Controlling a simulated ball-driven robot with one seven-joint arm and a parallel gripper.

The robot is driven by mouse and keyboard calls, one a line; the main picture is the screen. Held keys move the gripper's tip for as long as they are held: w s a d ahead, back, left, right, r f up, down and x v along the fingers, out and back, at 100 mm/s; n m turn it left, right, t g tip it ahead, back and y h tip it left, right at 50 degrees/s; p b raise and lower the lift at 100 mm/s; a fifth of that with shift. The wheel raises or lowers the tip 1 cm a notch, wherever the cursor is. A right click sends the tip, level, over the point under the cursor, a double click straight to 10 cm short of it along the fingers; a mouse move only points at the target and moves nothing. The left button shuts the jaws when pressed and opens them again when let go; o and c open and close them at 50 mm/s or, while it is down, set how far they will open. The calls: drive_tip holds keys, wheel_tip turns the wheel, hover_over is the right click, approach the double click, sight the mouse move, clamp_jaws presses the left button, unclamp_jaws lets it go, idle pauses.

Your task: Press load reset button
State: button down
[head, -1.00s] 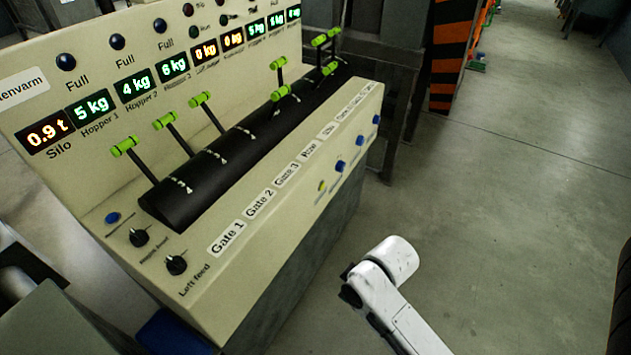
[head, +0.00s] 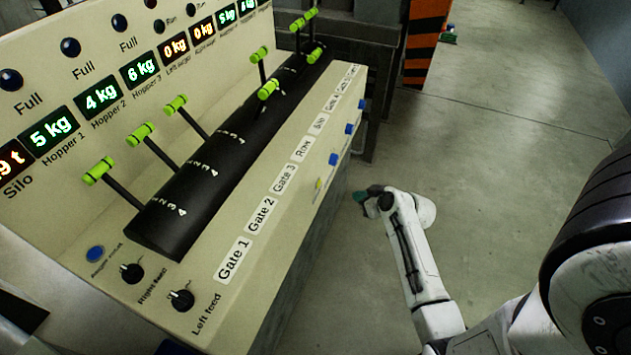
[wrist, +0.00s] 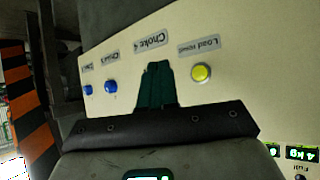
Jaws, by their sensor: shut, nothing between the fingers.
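The load reset button is a small round yellow button (wrist: 201,73) under an upside-down "Load reset" label in the wrist view. My gripper (wrist: 156,76) shows dark green fingers, shut and empty, pointing at the panel just left of the yellow button in the wrist view. In the head view my gripper (head: 361,197) is small and to the right of the console's front face. Contact with the panel cannot be made out.
Blue buttons (wrist: 111,86) sit left of the yellow one in the wrist view. Green-handled levers (head: 140,133), knobs (head: 182,300) and lit displays (head: 53,136) cover the console top. A striped orange-black post (head: 424,45) stands behind. The floor (head: 500,150) to the right is clear.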

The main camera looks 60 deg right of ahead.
sight(319, 184)
drive_tip(key=shift+w, duration=0.15)
drive_tip(key=w, duration=0.8)
drive_tip(key=shift+w+a+p, duration=0.25)
drive_tip(key=shift+a+p, duration=0.05)
drive_tip(key=shift+a, duration=0.1)
drive_tip(key=shift+w, duration=0.1)
idle(1.9)
drive_tip(key=shift+w, duration=0.3)
drive_tip(key=shift+w, duration=0.45)
idle(0.6)
drive_tip(key=shift+s, duration=0.1)
idle(0.4)
drive_tip(key=shift+s, duration=0.75)
